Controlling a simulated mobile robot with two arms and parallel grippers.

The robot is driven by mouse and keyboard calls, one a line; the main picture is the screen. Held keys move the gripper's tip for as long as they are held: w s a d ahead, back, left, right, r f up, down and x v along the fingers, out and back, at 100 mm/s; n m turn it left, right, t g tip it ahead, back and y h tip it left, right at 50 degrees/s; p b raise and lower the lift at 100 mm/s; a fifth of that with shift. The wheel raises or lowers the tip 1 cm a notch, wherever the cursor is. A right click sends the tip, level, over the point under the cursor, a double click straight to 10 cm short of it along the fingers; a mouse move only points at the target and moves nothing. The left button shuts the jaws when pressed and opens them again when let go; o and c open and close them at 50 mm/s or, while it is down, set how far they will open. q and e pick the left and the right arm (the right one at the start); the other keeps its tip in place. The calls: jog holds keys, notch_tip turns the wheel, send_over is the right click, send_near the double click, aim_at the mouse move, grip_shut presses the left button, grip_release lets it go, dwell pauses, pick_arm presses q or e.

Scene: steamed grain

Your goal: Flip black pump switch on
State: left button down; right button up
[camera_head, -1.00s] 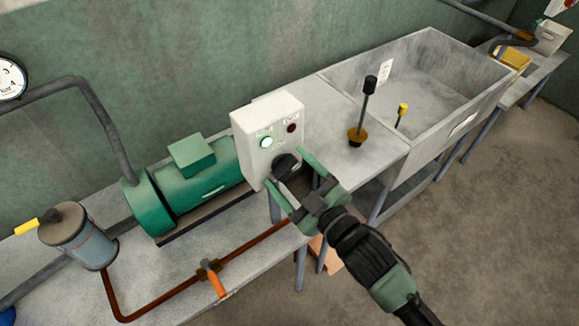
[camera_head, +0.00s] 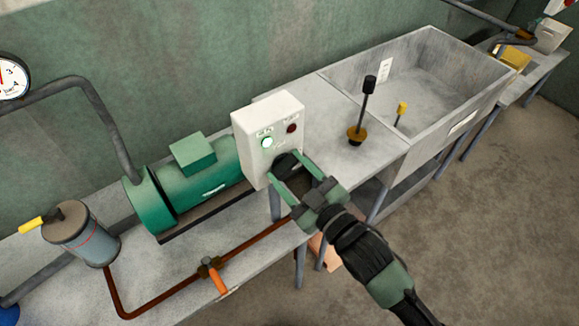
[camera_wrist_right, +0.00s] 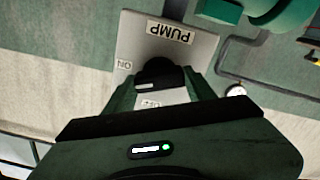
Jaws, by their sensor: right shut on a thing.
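The pump switch is a black knob (camera_head: 287,162) low on the front of a white control box (camera_head: 258,152). My right gripper (camera_head: 284,168) has its green fingers on either side of the knob and is shut on it. In the right wrist view the black knob (camera_wrist_right: 156,72) sits between the fingers (camera_wrist_right: 160,88), partly hidden by them. The box's PUMP label (camera_wrist_right: 170,32) appears upside down there, with ON to the left and a partly hidden OFF label below. On the box, a green lamp (camera_head: 267,142) looks bright and a red lamp (camera_head: 292,128) dark. My left gripper is not in view.
A green motor (camera_head: 200,180) stands left of the box. A grey canister (camera_head: 82,235) and a copper pipe with an orange-handled valve (camera_head: 212,272) lie further left and in front. A grey sink (camera_head: 420,90) and a black-topped lever (camera_head: 364,108) are to the right.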

jog(key=m+p, duration=0.1)
jog(key=m, duration=0.2)
jog(key=shift+r+p, duration=0.1)
jog(key=shift+p, duration=0.2)
jog(key=shift+m+p, duration=0.4)
jog(key=shift+m, duration=0.4)
jog(key=o, duration=1.4)
jog(key=b+v, duration=0.2)
jog(key=v, duration=0.6)
jog(key=shift+w, duration=0.1)
